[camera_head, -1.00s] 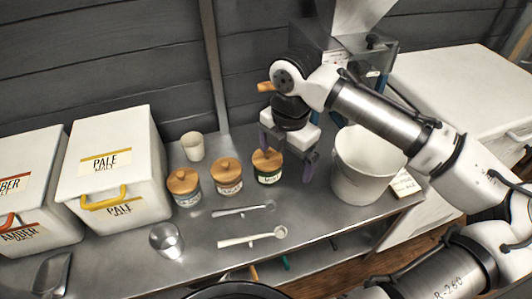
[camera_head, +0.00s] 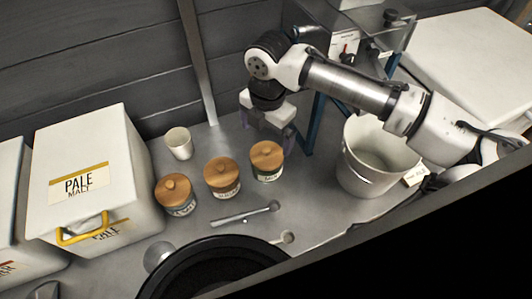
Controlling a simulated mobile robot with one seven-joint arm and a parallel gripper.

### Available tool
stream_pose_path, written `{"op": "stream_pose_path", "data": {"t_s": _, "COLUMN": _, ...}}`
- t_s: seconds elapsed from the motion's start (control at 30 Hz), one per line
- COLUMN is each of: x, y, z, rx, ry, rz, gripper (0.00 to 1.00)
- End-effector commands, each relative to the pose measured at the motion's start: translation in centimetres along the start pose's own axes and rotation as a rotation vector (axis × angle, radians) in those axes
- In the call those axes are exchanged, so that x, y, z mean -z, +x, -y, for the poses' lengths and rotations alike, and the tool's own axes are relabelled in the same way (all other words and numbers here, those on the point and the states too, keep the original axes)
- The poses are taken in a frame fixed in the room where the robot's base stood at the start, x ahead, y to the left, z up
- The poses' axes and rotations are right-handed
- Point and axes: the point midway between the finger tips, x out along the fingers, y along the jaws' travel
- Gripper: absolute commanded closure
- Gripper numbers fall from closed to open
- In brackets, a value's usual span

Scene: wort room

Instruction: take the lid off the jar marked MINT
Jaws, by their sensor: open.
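Three small jars with round wooden knobbed lids stand in a row on the grey bench: a left jar (camera_head: 178,208), a middle jar (camera_head: 224,190) and a right jar (camera_head: 266,173). All three lids are on. The labels are too small to read, so I cannot tell which jar is marked MINT; the right one has a dark green label. My gripper (camera_head: 267,131) is open and empty, pointing down just behind the right jar as seen here. It seems apart from that lid (camera_head: 267,153), though the exact gap is unclear.
A white cup (camera_head: 179,143) stands behind the jars. A white bucket (camera_head: 371,172) stands to the right. A PALE MALT bin (camera_head: 87,178) is at left. Spoons (camera_head: 246,214) lie in front of the jars. A dark round rim (camera_head: 215,244) fills the foreground. The mill (camera_head: 355,43) stands behind my arm.

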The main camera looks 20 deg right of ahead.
Motion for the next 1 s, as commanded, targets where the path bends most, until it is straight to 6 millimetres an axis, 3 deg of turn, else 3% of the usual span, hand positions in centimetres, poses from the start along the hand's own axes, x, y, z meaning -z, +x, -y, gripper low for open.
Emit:
{"op": "stream_pose_path", "data": {"t_s": 0.1, "x": 0.0, "y": 1.7, "z": 0.0, "rx": 0.001, "ry": 0.000, "rz": 0.000, "gripper": 0.00}}
{"op": "stream_pose_path", "data": {"t_s": 0.33, "x": -0.2, "y": 3.4, "z": 0.0, "rx": 0.001, "ry": 0.000, "rz": 0.001, "gripper": 0.00}}
{"op": "stream_pose_path", "data": {"t_s": 0.6, "x": -0.6, "y": 7.2, "z": 0.0, "rx": 0.001, "ry": 0.000, "rz": 0.000, "gripper": 0.00}}
{"op": "stream_pose_path", "data": {"t_s": 0.9, "x": -0.6, "y": 7.6, "z": -0.1, "rx": -0.001, "ry": 0.000, "rz": 0.002, "gripper": 0.00}}
{"op": "stream_pose_path", "data": {"t_s": 1.0, "x": -0.6, "y": 7.6, "z": -0.1, "rx": -0.001, "ry": 0.001, "rz": 0.001, "gripper": 0.12}}
